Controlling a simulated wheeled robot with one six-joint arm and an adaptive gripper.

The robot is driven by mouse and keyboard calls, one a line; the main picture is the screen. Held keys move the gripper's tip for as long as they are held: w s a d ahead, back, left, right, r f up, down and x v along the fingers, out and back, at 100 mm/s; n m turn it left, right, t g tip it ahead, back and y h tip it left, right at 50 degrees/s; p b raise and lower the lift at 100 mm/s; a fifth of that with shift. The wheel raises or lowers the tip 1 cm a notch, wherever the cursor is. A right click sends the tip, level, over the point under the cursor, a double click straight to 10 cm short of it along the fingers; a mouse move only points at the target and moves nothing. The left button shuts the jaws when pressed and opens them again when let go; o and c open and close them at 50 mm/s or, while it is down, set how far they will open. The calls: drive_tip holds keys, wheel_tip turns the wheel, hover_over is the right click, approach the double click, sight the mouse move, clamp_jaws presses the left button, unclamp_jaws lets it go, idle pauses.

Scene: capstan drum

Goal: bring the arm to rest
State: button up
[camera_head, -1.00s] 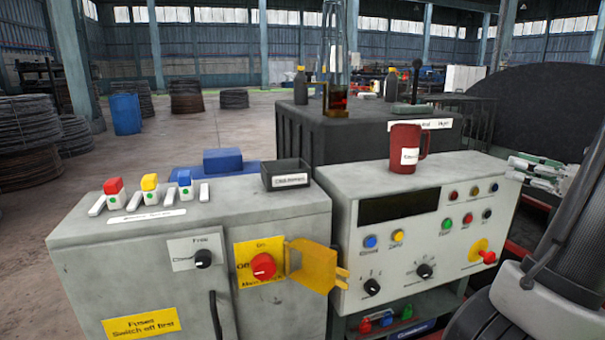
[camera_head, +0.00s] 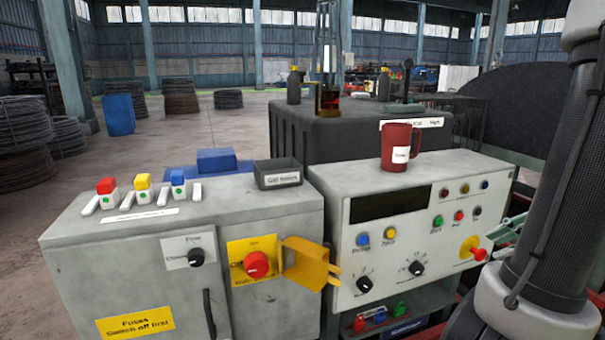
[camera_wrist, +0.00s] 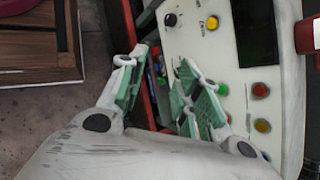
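My gripper shows in the wrist view (camera_wrist: 166,75) with its two green-padded fingers apart and nothing between them. In the head view, part of the green fingers (camera_head: 508,232) shows at the right, beside the control panel (camera_head: 345,245), and my arm hides the rest. In the wrist view the panel face (camera_wrist: 205,50) lies beyond and to the right of the fingers. The right finger overlaps the panel's edge in the picture; I cannot tell whether it touches.
A red mug (camera_head: 397,150) and a black tray (camera_head: 277,173) stand on top of the consoles. A yellow flap (camera_head: 304,264) sticks out beside the red main switch (camera_head: 256,265). A red knob (camera_head: 479,254) juts from the panel near my fingers. Open floor lies at the left.

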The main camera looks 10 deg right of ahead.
drive_tip(key=a+r+n+h, duration=0.3)
drive_tip(key=a+n, duration=0.4)
drive_tip(key=n, duration=0.3)
drive_tip(key=a+r+n+g+h, duration=0.1)
drive_tip(key=a+r+n+h, duration=0.2)
drive_tip(key=n, duration=0.7)
drive_tip(key=a+r, duration=0.2)
drive_tip(key=a, duration=0.2)
drive_tip(key=shift+w+r+n+g, duration=0.15)
drive_tip(key=shift+r+n+g, duration=0.1)
drive_tip(key=shift+n+g, duration=0.05)
drive_tip(key=shift+a, duration=0.1)
